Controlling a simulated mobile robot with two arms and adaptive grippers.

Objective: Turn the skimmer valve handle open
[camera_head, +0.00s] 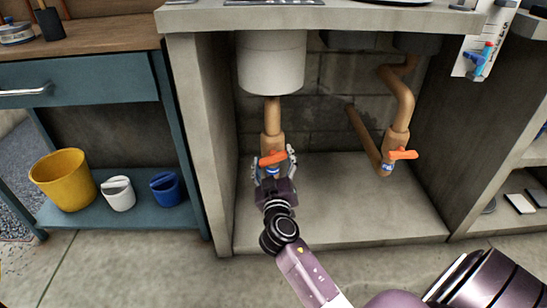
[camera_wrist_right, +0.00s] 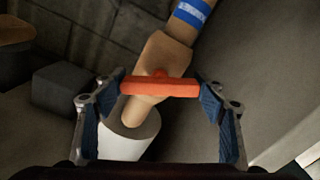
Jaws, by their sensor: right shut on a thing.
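The left valve's orange handle (camera_head: 272,159) sits on a tan pipe fitting (camera_head: 272,143) below a white canister (camera_head: 271,65). My right gripper (camera_head: 274,161) is on this handle, one finger at each end. In the right wrist view the orange handle (camera_wrist_right: 160,87) lies between the two dark blue finger pads, crosswise to the tan pipe. A second orange handle (camera_head: 403,154) is on another pipe to the right, sticking out sideways from it. Both valves carry small blue labels, too small to read, so I cannot tell which is the skimmer valve. My left gripper is out of view.
The valves are inside an open concrete bay (camera_head: 340,200) with side walls close by and a counter (camera_head: 330,17) above. A yellow bucket (camera_head: 62,180), a white pail (camera_head: 118,193) and a blue pail (camera_head: 166,189) stand on a low shelf at the left. The bay floor is clear.

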